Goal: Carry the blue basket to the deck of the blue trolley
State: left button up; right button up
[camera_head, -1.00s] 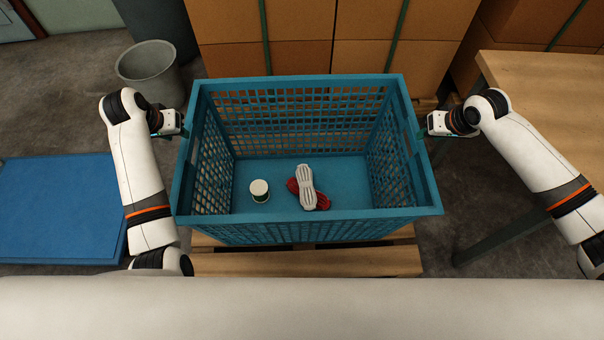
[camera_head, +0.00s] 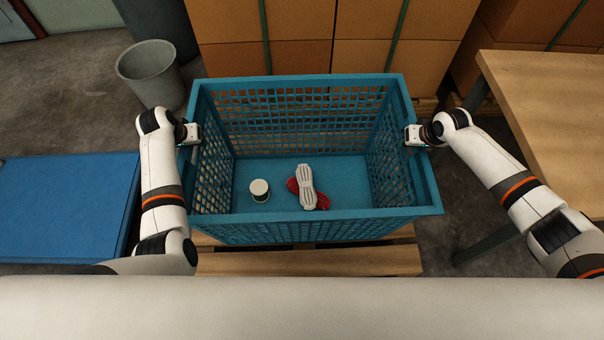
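The blue basket (camera_head: 320,226) stands upright on a wooden pallet in the middle of the view. It holds a small round white-topped spool and a bundle of white and red cord. My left gripper (camera_head: 191,140) is at the basket's left side wall, and my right gripper (camera_head: 411,139) is at its right side wall. Both reach the side walls near the rim, but their fingers are hidden, so I cannot tell whether they grip. The flat blue deck of the trolley (camera_head: 62,205) lies low on the floor at the left, partly behind my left arm.
The wooden pallet (camera_head: 310,262) is under the basket. A grey bin (camera_head: 150,72) stands at the back left. Stacked cardboard boxes (camera_head: 300,40) rise close behind the basket. A wooden table (camera_head: 550,110) stands at the right. The visible trolley deck is bare.

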pick_arm(q)
jog(key=shift+c, duration=0.6)
pick_arm(e)
jog(key=shift+c, duration=0.6)
pick_arm(q)
grip_shut()
pick_arm(e)
grip_shut()
pick_arm(q)
jog(key=shift+w+r, duration=0.1)
jog(key=shift+r, duration=0.15)
pick_arm(e)
jog(key=shift+w+r, duration=0.1)
jog(key=shift+r, duration=0.15)
